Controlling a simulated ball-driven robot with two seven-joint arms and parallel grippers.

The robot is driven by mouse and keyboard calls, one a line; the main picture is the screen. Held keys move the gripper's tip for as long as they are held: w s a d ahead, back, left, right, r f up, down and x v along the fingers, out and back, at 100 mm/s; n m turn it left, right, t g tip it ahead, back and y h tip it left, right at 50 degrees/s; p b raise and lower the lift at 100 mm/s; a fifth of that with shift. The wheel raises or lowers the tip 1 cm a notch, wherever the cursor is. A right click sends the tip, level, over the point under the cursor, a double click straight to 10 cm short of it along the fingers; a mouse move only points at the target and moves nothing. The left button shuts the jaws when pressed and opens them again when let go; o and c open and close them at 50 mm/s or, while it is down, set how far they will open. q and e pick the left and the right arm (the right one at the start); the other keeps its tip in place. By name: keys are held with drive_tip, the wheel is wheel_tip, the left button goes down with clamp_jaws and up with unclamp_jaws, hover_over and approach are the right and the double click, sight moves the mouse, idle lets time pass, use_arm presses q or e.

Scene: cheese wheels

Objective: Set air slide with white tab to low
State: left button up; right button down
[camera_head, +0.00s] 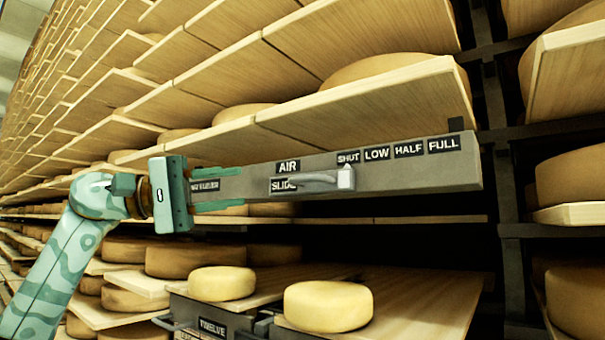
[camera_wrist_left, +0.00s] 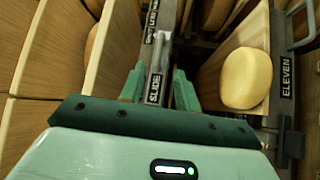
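The air slide (camera_head: 390,180) is a long grey bar labelled AIR SLIDE, with SHUT, LOW, HALF and FULL plates along its upper right part. The white tab (camera_head: 346,178) stands below the SHUT plate, at the right end of a grey handle (camera_head: 315,181). My left gripper (camera_head: 243,190) is at the bar's left part, left of the handle and apart from it. In the left wrist view the fingers (camera_wrist_left: 158,88) stand apart on either side of the bar with the SLIDE label. My right gripper is not in view.
Wooden shelves (camera_head: 370,95) with cheese wheels rise behind and above the bar. Two pale cheese wheels (camera_head: 328,306) (camera_head: 221,283) sit on boards below it. A dark shelf post (camera_head: 497,110) stands right of the bar. An ELEVEN plate (camera_wrist_left: 286,77) shows in the wrist view.

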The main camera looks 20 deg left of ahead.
sight(299, 180)
use_arm(q)
drive_tip(key=p+x, duration=0.3)
drive_tip(key=x, duration=0.8)
drive_tip(key=shift+w+d, duration=0.2)
drive_tip(key=shift+d, duration=0.1)
drive_tip(key=shift+w+d+p, duration=0.25)
drive_tip(key=shift+d+p, duration=0.05)
drive_tip(key=shift+p, duration=0.05)
